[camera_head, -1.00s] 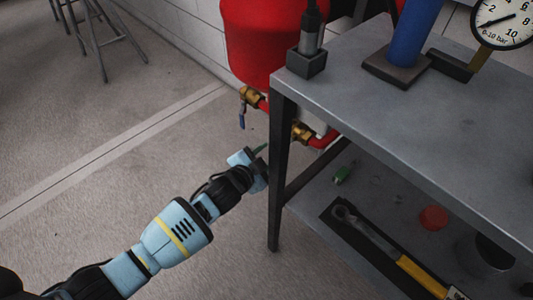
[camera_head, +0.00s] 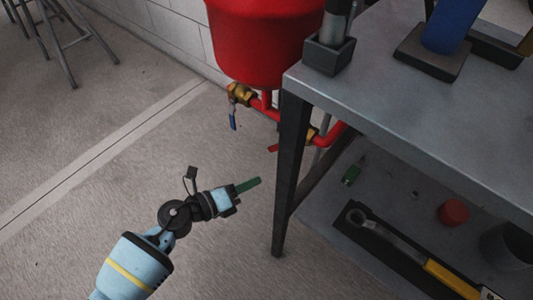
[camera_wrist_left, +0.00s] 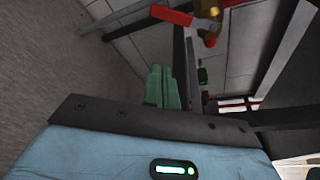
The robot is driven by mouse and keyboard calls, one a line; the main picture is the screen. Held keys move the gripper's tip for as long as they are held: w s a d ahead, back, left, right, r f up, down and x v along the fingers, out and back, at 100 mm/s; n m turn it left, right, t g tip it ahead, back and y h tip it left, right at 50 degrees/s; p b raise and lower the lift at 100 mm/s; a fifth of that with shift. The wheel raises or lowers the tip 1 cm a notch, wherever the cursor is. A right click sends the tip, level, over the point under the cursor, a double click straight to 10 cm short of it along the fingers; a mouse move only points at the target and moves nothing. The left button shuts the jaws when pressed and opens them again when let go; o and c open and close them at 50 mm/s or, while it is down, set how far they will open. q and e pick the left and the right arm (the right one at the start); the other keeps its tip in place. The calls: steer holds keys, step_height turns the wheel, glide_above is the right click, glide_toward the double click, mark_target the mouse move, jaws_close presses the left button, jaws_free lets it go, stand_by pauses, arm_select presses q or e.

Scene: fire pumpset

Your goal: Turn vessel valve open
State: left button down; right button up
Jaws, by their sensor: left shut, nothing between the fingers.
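The red vessel (camera_head: 262,45) stands behind the bench's left corner. A brass valve (camera_head: 239,93) with a blue lever (camera_head: 233,119) hanging down sits on its red pipework. A second brass valve (camera_head: 312,133) is mostly hidden by the bench leg; a red lever (camera_head: 272,149) shows left of the leg. The left wrist view shows a red lever (camera_wrist_left: 170,16) and brass body (camera_wrist_left: 208,10) beyond the fingers. My left gripper (camera_head: 258,182) is shut and empty, its green fingers apart from both levers and left of the leg. It also shows in the left wrist view (camera_wrist_left: 163,88).
The grey bench (camera_head: 390,95) fills the right side, its dark leg (camera_head: 288,180) just right of my gripper. Its lower shelf holds a yellow-handled wrench (camera_head: 440,275) and a red cap (camera_head: 453,212). The floor at left is clear; stools (camera_head: 55,40) stand far back.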

arm_select(q)
steer(key=f+b+x, duration=0.1)
steer(key=b+x, duration=0.3)
steer(key=x, duration=0.6)
steer(key=a+r, duration=0.1)
steer(key=w+r, duration=0.1)
steer(key=a+r, duration=0.1)
steer(key=shift+w+a, duration=0.25)
steer(key=shift+a, duration=0.1)
steer(key=shift+m, duration=0.3)
steer(key=shift+w+a+r+p, duration=0.1)
steer(key=shift+w+a+p, duration=0.1)
steer(key=shift+p, duration=0.15)
